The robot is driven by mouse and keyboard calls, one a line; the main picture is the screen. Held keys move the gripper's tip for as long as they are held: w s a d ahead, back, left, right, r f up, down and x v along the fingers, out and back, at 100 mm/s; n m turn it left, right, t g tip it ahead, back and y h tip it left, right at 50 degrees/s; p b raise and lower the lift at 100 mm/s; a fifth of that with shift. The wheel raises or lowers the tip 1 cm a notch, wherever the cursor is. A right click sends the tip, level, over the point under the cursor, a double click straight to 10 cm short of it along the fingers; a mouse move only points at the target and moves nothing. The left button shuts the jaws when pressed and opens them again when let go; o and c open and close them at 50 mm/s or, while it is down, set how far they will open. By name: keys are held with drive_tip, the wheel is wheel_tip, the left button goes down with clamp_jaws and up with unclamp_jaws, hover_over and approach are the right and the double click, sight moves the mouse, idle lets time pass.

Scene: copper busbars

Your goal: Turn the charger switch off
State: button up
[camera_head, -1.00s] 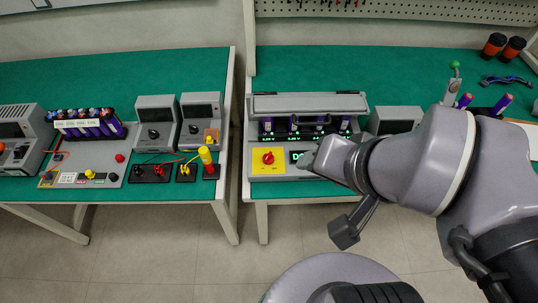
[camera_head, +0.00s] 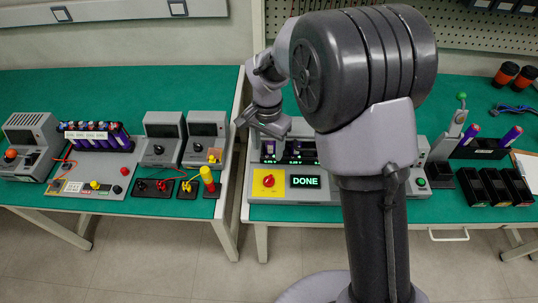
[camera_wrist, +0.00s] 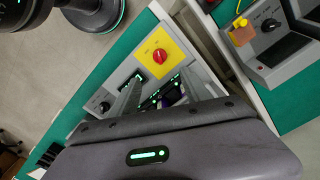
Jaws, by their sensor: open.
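The charger is a grey box (camera_head: 330,196) on the right bench. Its switch, a red rotary knob (camera_head: 268,181), sits on a yellow plate (camera_head: 258,190) at the front left. Beside it a display (camera_head: 305,181) reads DONE. The knob (camera_wrist: 160,56) also shows on the yellow plate in the wrist view; its on or off position is unclear. My gripper (camera_head: 262,124) is above the charger's back left, apart from the knob. In the wrist view its open fingers (camera_wrist: 160,90) point toward the charger with nothing held. Cells in the charger's bays (camera_head: 268,148) are partly hidden by my arm.
The left bench holds a purple battery pack (camera_head: 98,137), grey meters (camera_head: 206,138) and a yellow-handled tool (camera_head: 207,178), across a narrow gap. Black bins (camera_head: 485,187) and a green-topped lever (camera_head: 461,112) stand right of the charger. The space before the knob is clear.

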sight(268, 179)
wheel_tip(268, 179, down, 16)
drive_tip(key=b, duration=0.5)
drive_tip(key=shift+s+f, duration=0.1)
drive_tip(key=shift+f, duration=0.1)
drive_tip(key=shift+r, duration=0.1)
clamp_jaws()
